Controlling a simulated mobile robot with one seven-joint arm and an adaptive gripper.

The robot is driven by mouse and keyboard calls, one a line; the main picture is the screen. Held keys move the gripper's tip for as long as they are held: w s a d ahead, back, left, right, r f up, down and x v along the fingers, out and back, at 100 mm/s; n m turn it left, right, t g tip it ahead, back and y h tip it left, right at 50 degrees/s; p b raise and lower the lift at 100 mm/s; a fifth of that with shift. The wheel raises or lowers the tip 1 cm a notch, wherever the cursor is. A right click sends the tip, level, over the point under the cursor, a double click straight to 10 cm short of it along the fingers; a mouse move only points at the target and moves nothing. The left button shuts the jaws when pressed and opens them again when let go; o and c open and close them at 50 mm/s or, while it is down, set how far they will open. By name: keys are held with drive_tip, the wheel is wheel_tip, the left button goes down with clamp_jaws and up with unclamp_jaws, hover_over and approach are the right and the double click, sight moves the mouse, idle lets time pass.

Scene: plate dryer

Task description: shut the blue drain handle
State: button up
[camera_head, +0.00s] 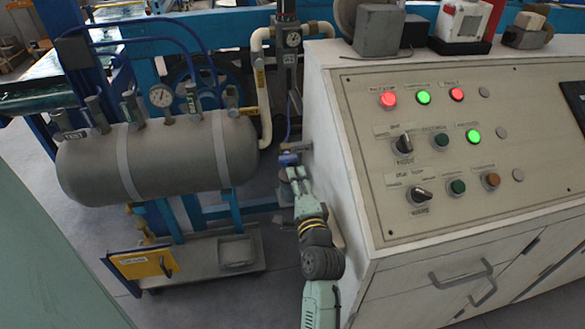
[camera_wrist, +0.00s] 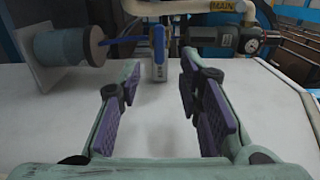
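A small blue handle (camera_head: 289,159) shows in the head view at the left side of the control cabinet, just beyond my fingertips. In the wrist view an upright blue handle (camera_wrist: 158,42) on a pale valve body lies ahead, in line with the gap between my fingers and apart from them. I cannot tell for sure that it is the drain handle. My gripper (camera_head: 299,180) reaches up along the cabinet's side. In the wrist view my gripper (camera_wrist: 160,90) is open, with nothing between its purple-grey pads.
A grey tank (camera_head: 180,158) with a gauge stands left. The control cabinet (camera_head: 345,200) is close on the right. In the wrist view, a grey-blue cylinder (camera_wrist: 68,48) is at left and a grey fitting with a gauge (camera_wrist: 215,40) at right, beneath a pipe marked MAIN.

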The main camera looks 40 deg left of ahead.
drive_tip(key=shift+v, duration=2)
